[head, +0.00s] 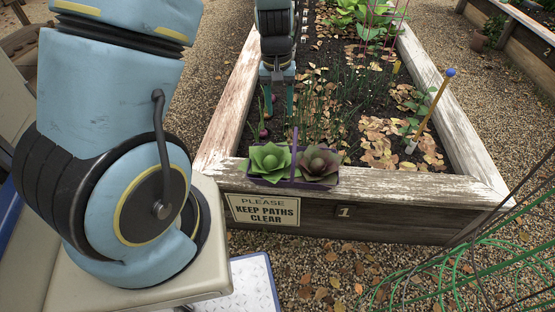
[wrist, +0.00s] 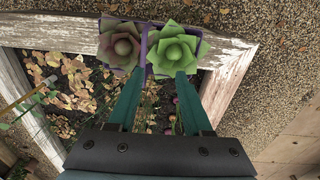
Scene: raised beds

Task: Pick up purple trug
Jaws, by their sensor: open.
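The purple trug (head: 291,183) sits on the near end board of the raised bed, with a tall purple handle across its middle. It holds a green rosette plant (head: 269,160) and a dark reddish one (head: 318,163). In the wrist view the trug (wrist: 147,44) is at the top, beyond my fingertips, its body mostly hidden under the plants. My gripper (head: 279,108) hangs over the bed, behind the trug as the head sees it. In the wrist view its teal fingers (wrist: 158,78) are spread apart with nothing held between them.
The wooden bed's near board (head: 420,188) carries a "Please keep paths clear" sign (head: 264,210). A blue-topped stake (head: 432,108) stands at the right inside the bed. Green wire hoops (head: 470,262) are at the lower right.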

